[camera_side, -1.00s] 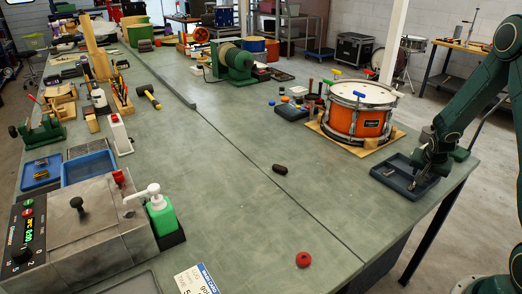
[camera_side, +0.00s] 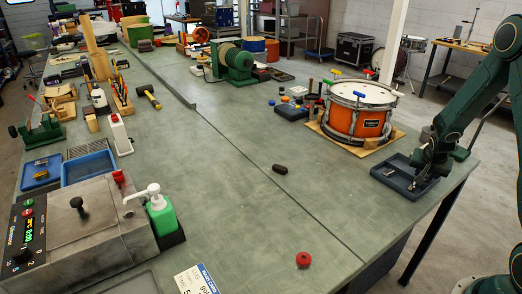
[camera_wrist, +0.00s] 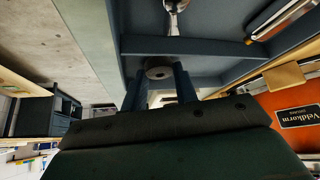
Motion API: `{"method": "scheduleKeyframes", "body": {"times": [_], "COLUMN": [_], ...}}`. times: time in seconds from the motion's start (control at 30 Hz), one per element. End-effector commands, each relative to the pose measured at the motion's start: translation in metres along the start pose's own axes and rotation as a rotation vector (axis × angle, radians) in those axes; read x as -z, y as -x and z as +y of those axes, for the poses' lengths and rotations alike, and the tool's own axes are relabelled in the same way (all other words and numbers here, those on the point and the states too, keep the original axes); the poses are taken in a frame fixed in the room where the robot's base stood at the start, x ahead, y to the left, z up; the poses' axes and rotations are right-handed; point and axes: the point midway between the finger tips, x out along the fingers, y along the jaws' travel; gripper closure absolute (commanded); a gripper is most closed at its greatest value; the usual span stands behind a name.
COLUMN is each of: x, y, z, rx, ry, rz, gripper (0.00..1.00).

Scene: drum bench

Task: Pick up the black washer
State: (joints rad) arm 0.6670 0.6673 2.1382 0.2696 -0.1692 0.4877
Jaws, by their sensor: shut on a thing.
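My gripper (camera_wrist: 160,88) reaches down into the compartmented dark blue tray (camera_side: 386,171) at the right edge of the bench. In the wrist view, a round, dark greyish washer (camera_wrist: 159,72) with a centre hole sits between my two fingertips. The gripper is shut on it. The washer is close to a divider wall of the tray; I cannot tell whether it is clear of the tray floor. In the side view, my gripper (camera_side: 416,184) is over the tray and the washer is too small and hidden to make out.
An orange snare drum (camera_side: 358,115) stands on a wooden board just behind the tray. Metal parts (camera_wrist: 285,15) lie in another tray compartment. A red round knob (camera_side: 303,259) and a dark block (camera_side: 280,169) lie on the bench. The middle of the bench is mostly clear.

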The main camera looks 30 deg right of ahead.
Motion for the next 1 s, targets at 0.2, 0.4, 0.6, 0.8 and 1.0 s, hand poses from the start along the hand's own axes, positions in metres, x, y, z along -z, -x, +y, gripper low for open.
{"method": "scheduleKeyframes", "body": {"times": [0.2, 0.4, 0.6, 0.8, 1.0], "x": [0.004, 0.013, 0.029, 0.05, 0.074], "y": [0.005, 0.02, 0.044, 0.076, 0.113], "z": [0.0, 0.0, -0.001, -0.001, -0.001], "rx": [0.001, 0.001, 0.002, 0.002, 0.002], "ry": [-0.001, -0.001, -0.001, -0.002, -0.002], "rz": [0.001, 0.003, 0.005, 0.006, 0.007], "gripper": [0.92, 0.92, 0.92, 0.92, 0.92]}}
